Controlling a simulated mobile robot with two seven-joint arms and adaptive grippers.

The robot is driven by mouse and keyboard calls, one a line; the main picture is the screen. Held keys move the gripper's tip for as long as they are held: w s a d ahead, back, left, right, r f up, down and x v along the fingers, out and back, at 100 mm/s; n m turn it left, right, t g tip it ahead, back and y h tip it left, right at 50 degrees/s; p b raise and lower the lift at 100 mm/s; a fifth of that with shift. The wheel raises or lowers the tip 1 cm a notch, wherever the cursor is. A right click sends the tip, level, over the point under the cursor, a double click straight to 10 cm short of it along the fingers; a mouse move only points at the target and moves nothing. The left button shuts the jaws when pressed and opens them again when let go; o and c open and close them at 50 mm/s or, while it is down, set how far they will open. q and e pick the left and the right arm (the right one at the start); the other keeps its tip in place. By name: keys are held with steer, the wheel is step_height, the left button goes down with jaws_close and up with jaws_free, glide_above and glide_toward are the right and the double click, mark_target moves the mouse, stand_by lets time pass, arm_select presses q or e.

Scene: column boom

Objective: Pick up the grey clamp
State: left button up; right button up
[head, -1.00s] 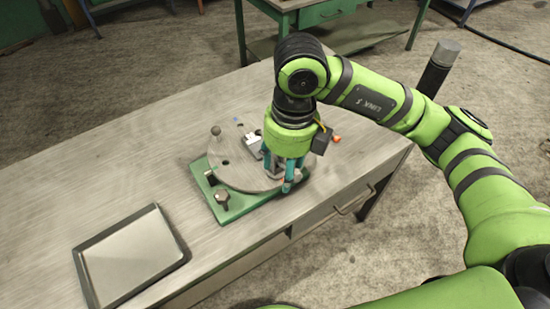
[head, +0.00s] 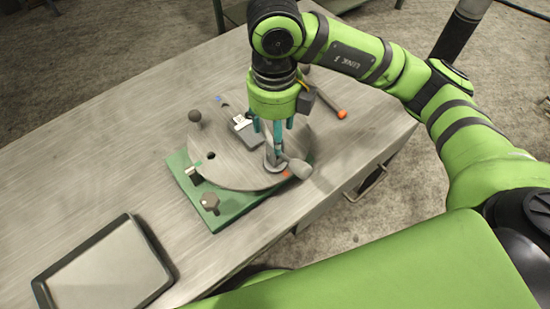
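The grey clamp (head: 298,168) appears to be the small grey piece with a rounded end near the front right edge of the round grey plate (head: 228,172). A narrow upright grey part and a flat round foot show beside it. My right gripper (head: 275,145), with teal fingers, points down directly over this piece. The fingers partly hide its upper part. I cannot tell whether they grip it or only stand around it. The plate sits on a green base (head: 228,213). My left gripper is not in view.
A dark block with a white part (head: 244,128) lies on the plate, left of my fingers. A knobbed post (head: 195,117) stands at its left edge. An orange-tipped tool (head: 342,114) lies behind right. A dark-rimmed tray (head: 50,294) is front left. The workbench (head: 125,135) is clear at left.

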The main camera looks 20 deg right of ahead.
steer(key=shift+w+f+p, duration=0.15)
steer(key=shift+f+p, duration=0.3)
steer(key=shift+f, duration=0.35)
step_height(320, 180, down, 3)
steer(key=shift+r+p, duration=0.1)
steer(key=shift+p, duration=1.1)
step_height(320, 180, down, 2)
steer(key=shift+f, duration=0.45)
jaws_close()
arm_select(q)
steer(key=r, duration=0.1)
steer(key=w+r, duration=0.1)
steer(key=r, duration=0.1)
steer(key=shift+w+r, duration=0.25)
arm_select(e)
steer(key=shift+r, duration=0.15)
